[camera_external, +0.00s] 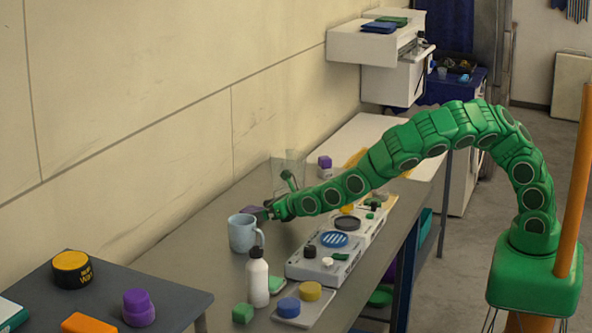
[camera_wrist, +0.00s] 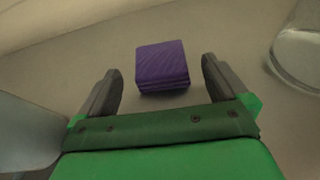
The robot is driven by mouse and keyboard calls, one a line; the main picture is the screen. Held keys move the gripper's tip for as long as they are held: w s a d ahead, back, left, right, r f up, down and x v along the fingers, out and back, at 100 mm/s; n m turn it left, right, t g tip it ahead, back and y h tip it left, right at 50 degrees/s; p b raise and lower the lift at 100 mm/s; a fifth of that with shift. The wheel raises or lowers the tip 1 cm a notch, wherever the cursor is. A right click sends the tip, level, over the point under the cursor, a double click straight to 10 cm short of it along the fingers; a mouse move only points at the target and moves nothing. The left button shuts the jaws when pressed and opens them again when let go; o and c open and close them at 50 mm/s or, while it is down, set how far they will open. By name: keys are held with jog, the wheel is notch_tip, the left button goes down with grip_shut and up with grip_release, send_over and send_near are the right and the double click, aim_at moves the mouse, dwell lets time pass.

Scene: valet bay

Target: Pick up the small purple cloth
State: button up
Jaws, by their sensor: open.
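The small purple cloth (camera_wrist: 161,62) is a folded, layered square lying on the grey table. In the wrist view it sits ahead of my gripper (camera_wrist: 163,82), roughly centred between the two dark fingers. The fingers are apart and nothing is held; the cloth's near edge shows close to the fingertips. In the external view the cloth (camera_external: 250,210) is mostly hidden behind the mug and my gripper (camera_external: 266,213), with only a bit of purple showing.
A light blue mug (camera_external: 241,234) stands close to my gripper, at the left in the wrist view (camera_wrist: 22,130). A clear glass container (camera_wrist: 300,58) stands on the right. A white bottle (camera_external: 258,279) and a grey panel device (camera_external: 318,268) are nearer the camera.

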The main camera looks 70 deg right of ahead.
jog(key=shift+x, duration=0.95)
jog(key=shift+w+f, duration=0.25)
jog(key=shift+w, duration=0.2)
jog(key=shift+d, duration=0.1)
jog(key=shift+c, duration=0.2)
jog(key=c, duration=1)
